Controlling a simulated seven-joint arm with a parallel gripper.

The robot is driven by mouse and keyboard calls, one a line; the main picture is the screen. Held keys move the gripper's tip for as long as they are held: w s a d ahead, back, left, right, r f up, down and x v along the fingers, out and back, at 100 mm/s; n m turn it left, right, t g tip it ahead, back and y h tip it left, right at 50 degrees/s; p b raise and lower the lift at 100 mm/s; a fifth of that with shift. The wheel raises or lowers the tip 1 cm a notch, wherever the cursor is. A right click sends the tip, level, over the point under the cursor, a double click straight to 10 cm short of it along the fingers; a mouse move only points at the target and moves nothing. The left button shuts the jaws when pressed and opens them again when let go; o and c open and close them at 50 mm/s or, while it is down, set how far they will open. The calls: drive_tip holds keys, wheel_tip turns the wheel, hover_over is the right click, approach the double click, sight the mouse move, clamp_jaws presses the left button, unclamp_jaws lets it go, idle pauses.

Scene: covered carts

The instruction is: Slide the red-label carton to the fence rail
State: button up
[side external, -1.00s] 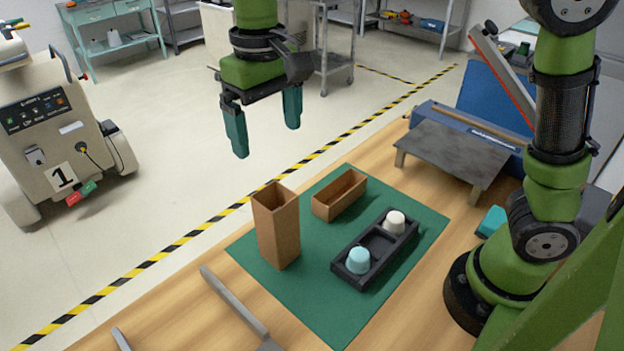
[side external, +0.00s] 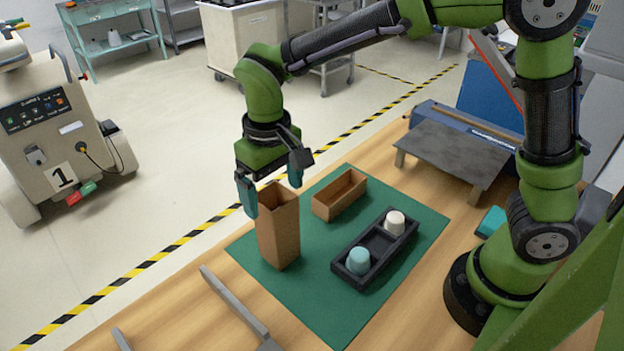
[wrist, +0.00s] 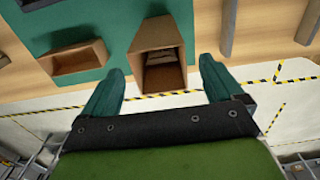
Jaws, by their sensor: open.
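A tall brown open-topped carton (side external: 279,232) stands upright near the left corner of the green mat. I see no red label on its visible faces. It also shows in the wrist view (wrist: 158,35), its open mouth towards the camera. My gripper (side external: 272,190) is open at the carton's top, with one finger at its left side and the other beyond its upper right edge. In the wrist view the teal fingers (wrist: 163,72) are spread to either side of the carton; contact cannot be told. A grey bar (side external: 235,303), possibly the fence rail, lies at the lower left of the table.
A raised grey plate (side external: 455,152) is at the back right.

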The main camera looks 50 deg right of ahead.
sight(274, 208)
drive_tip(key=shift+f, duration=2.35)
drive_tip(key=c, duration=1)
drive_tip(key=shift+a, duration=0.1)
drive_tip(key=shift+c, duration=0.2)
